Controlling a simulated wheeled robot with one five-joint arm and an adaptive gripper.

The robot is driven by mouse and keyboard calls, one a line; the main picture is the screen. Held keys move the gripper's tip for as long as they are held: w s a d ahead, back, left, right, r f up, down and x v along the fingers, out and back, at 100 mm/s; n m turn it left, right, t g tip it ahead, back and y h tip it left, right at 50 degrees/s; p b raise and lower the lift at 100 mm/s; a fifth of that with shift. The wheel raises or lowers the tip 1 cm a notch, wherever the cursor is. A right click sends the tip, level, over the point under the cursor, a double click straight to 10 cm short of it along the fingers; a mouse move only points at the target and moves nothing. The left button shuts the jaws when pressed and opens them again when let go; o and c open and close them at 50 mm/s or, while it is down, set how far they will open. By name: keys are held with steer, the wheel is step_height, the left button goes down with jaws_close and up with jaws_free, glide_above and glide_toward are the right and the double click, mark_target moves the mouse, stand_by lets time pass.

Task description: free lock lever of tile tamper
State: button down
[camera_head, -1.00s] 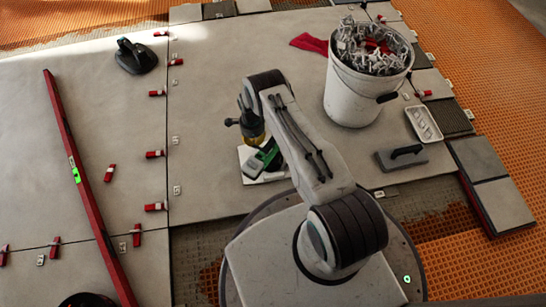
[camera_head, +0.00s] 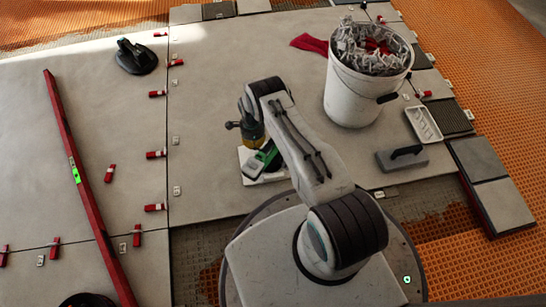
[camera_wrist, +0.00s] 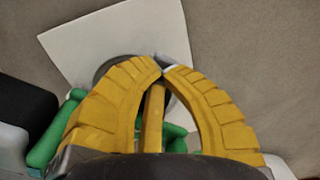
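The tile tamper is the green and black tool (camera_head: 262,158) on a white plate (camera_head: 247,171), standing on the large grey tile beyond my base. In the wrist view its green frame (camera_wrist: 50,140) and a dark round part show below and around the fingers, over the white plate (camera_wrist: 120,35). My gripper (camera_wrist: 162,72) is directly over the tamper, its two yellow fingers curved together with tips meeting. A small pale edge shows at the tips; I cannot tell whether it is the lock lever. A yellow bar stands between the fingers. The fingers hide much of the tamper.
A white bucket (camera_head: 350,95) full of clips stands at the back right. A suction cup (camera_head: 136,57) and a red level (camera_head: 88,190) lie left. Several red wedges line the tile joint.

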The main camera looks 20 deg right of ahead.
steer(key=shift+f, duration=0.25)
steer(key=shift+r+p, duration=2.2)
steer(key=shift+r, duration=1.35)
